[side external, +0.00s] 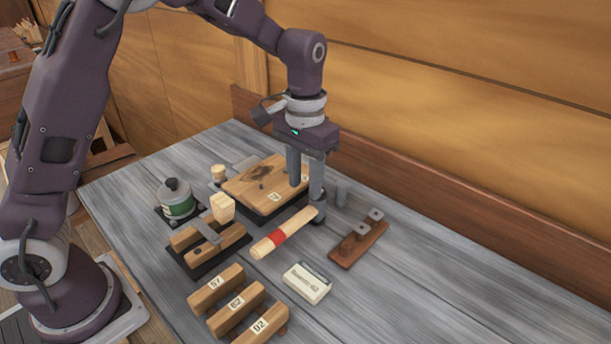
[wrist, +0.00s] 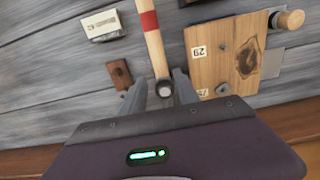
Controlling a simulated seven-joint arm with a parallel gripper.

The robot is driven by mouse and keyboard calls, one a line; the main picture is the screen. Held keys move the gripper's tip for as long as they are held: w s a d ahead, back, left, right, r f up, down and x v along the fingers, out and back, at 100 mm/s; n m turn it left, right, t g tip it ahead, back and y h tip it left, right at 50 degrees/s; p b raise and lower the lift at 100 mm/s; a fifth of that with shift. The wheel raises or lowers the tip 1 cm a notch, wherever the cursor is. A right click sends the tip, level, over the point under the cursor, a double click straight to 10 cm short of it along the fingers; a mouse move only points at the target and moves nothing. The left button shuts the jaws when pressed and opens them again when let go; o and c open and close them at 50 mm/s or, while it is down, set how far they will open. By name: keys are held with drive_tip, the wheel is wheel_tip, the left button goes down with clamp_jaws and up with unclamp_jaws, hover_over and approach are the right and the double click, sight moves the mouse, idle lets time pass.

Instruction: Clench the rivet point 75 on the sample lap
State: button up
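The sample lap (side external: 243,185) is a flat wooden board on a dark base near the back of the bench. It carries small number tags and a dark knot; the wrist view shows its face (wrist: 225,72) at the right, but I cannot surely read 75 on a tag. A hammer (side external: 262,247) with a pale handle and red band lies in front of it; its dark round head (wrist: 165,88) shows in the wrist view. My gripper (side external: 306,200) points down at the head end. Its fingers (wrist: 160,88) look apart, one on each side of the head.
A brown block with metal pieces (side external: 350,247) and a white labelled box (side external: 307,283) lie right of the hammer. The bench's right side is clear.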

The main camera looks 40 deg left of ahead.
sight(306, 210)
wheel_tip(306, 210, down, 8)
drive_tip(key=shift+f, duration=0.15)
idle(0.3)
clamp_jaws()
drive_tip(key=shift+w+r, duration=0.1)
drive_tip(key=shift+r, duration=0.1)
idle(1.7)
drive_tip(key=shift+r, duration=0.45)
